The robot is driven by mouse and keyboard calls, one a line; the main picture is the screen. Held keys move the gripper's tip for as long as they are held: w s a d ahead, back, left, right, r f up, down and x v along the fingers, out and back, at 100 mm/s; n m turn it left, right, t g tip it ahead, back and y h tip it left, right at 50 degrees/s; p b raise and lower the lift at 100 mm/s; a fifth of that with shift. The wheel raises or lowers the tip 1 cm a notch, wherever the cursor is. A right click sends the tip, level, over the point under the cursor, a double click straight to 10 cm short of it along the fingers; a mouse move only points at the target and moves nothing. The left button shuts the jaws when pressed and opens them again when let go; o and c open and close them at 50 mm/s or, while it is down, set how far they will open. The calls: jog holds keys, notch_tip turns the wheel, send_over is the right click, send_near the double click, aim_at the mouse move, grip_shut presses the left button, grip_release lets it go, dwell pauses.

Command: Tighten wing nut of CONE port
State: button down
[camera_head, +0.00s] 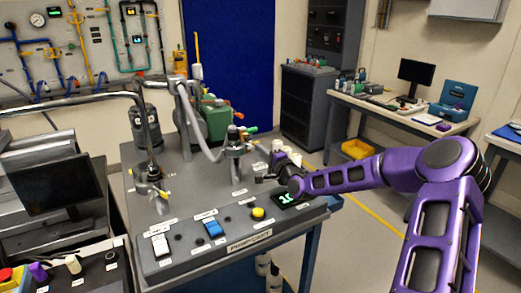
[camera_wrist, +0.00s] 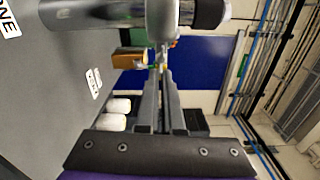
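My gripper (camera_wrist: 162,72) points up the wrist view, its two grey fingers close together with a thin gap between them. The fingertips meet the underside of a metal fitting (camera_wrist: 165,20); whether they grip a part of it is hidden. A pipe with a shiny end (camera_wrist: 90,14) runs left from the fitting, and a black collar sits to its right. A label ending in "ONE" (camera_wrist: 8,20) lies on the grey surface at the upper left. In the head view my gripper (camera_head: 260,178) is beside the right-hand port fitting (camera_head: 234,150). I cannot make out the wing nut itself.
The grey pump cart (camera_head: 185,190) carries another fitting (camera_head: 154,185) at left, a green pump (camera_head: 217,118) behind, and a front panel with switches and a yellow button (camera_head: 257,213). White cylinders (camera_wrist: 115,105) stand near my fingers.

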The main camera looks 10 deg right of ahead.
jog(key=m, duration=0.3)
jog(key=f+m+b, duration=0.1)
jog(key=m, duration=0.1)
jog(key=shift+s+a+m, duration=0.1)
jog(key=shift+a+m, duration=0.05)
jog(key=shift+m, duration=0.25)
dwell(0.3)
jog(key=c, duration=1.3)
grip_release()
jog(key=v, duration=1.7)
jog(key=shift+s+r, duration=0.1)
jog(key=shift+s, duration=0.1)
